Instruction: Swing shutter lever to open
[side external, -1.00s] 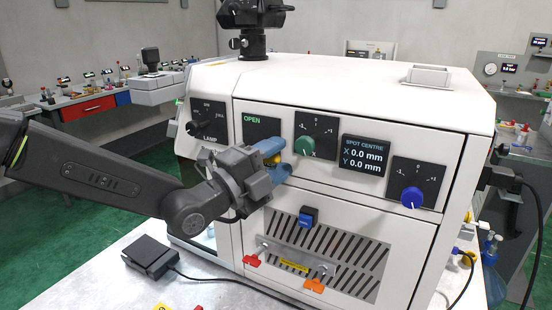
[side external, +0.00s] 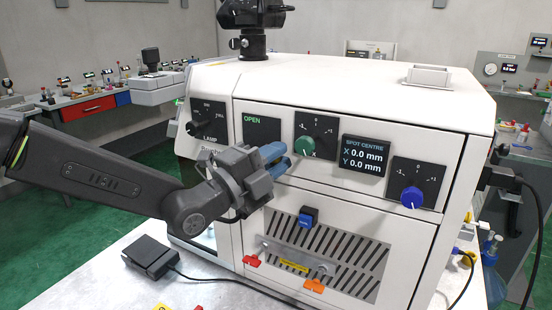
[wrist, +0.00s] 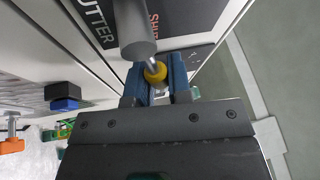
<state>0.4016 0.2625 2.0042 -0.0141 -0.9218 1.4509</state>
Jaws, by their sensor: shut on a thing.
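The shutter lever shows in the wrist view as a grey round hub (wrist: 132,28) with a thin shaft and a yellow ball knob (wrist: 155,71). My gripper (wrist: 158,68) has its blue fingers on either side of the knob and is shut on it. In the side external view my gripper (side external: 277,160) is at the front of the white machine (side external: 350,95), just below the black shutter panel (side external: 260,122) that reads "OPEN" in green. The lever and knob are hidden behind the fingers there.
To the right are a green knob (side external: 303,147), the spot-centre display (side external: 363,157) and a blue knob (side external: 412,197). Below sit a blue latch (side external: 308,216), a vented panel and red and orange tabs. A black pedal (side external: 152,256) lies on the bench.

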